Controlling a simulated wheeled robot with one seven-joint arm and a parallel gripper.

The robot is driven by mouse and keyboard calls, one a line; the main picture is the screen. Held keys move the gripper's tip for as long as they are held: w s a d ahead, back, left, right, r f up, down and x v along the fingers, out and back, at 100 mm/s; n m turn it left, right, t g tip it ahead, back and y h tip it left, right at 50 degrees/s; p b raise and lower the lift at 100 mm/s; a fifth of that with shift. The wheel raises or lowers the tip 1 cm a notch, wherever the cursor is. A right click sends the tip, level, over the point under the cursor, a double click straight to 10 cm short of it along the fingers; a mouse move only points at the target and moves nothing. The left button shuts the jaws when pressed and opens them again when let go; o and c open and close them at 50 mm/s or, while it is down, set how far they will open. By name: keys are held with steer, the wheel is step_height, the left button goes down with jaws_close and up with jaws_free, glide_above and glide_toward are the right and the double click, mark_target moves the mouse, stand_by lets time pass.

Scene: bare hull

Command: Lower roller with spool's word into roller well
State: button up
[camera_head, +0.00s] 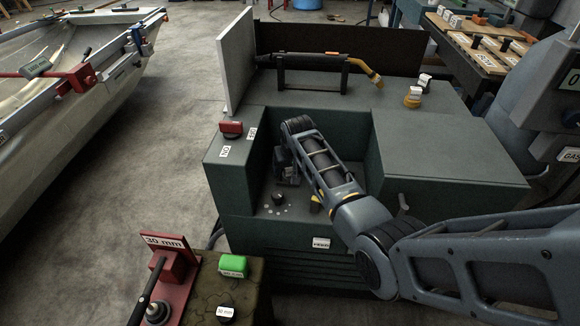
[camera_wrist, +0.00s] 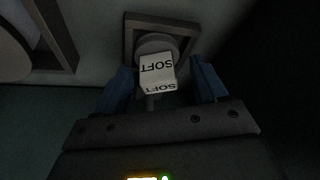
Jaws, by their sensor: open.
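In the wrist view, a white block marked SOFT (camera_wrist: 158,68) sits on a round grey body (camera_wrist: 153,43) set in a square-framed well (camera_wrist: 132,28). My gripper (camera_wrist: 163,88) is open, with one blue finger on each side of the SOFT block; I cannot tell whether either touches it. In the head view, my arm reaches down into the recess of the green machine (camera_head: 450,152), where my gripper (camera_head: 286,172) is dark and partly hidden by the arm. The spool cannot be made out clearly. Part of a larger round thing (camera_wrist: 12,45) shows at the wrist view's upper left.
Two white-topped pieces, one with a yellow base (camera_head: 412,99), stand on the machine's back ledge near a torch (camera_head: 330,58). A red block (camera_head: 232,128) sits on the left ledge. A red stand marked 30 mm (camera_head: 172,268) and a green block (camera_head: 233,265) are in front.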

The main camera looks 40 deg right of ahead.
steer(key=shift+a, duration=0.1)
stand_by(0.4)
steer(key=shift+o, duration=0.2)
steer(key=shift+f, duration=0.1)
steer(key=o, duration=0.3)
steer(key=shift+o, duration=0.2)
steer(key=shift+r+p, duration=4.1)
steer(key=shift+r, duration=0.5)
